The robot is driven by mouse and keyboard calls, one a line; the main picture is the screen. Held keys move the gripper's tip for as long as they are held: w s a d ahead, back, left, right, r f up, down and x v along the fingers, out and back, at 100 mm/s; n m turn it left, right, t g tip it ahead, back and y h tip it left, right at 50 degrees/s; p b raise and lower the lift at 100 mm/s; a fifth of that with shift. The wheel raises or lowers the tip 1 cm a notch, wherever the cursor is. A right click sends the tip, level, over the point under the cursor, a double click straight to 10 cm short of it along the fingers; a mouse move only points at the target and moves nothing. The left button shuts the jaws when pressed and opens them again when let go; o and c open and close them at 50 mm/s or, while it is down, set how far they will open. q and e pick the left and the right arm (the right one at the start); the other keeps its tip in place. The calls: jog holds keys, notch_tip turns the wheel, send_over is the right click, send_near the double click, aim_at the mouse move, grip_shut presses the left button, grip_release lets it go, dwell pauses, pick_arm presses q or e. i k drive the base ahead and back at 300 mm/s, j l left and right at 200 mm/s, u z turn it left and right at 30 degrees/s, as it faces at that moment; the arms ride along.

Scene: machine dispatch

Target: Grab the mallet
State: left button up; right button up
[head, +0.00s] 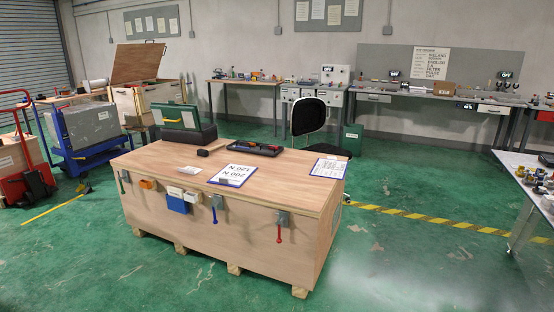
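A small black block (203,152) lies on top of the large wooden crate (145,163), left of the black tool tray. A thin, pale handle seems to run from it to the right, so it looks like the mallet, but it is too small to be certain. Neither of my grippers shows in the head view.
A black chair (309,117) stands behind. Green floor is open in front and right.

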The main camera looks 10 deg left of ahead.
aim_at(201, 151)
jog(key=i+j+u, duration=0.25)
jog(key=u, duration=0.2)
jog(key=i+j+u, duration=0.1)
jog(key=i+u, duration=1)
jog(key=u, duration=0.2)
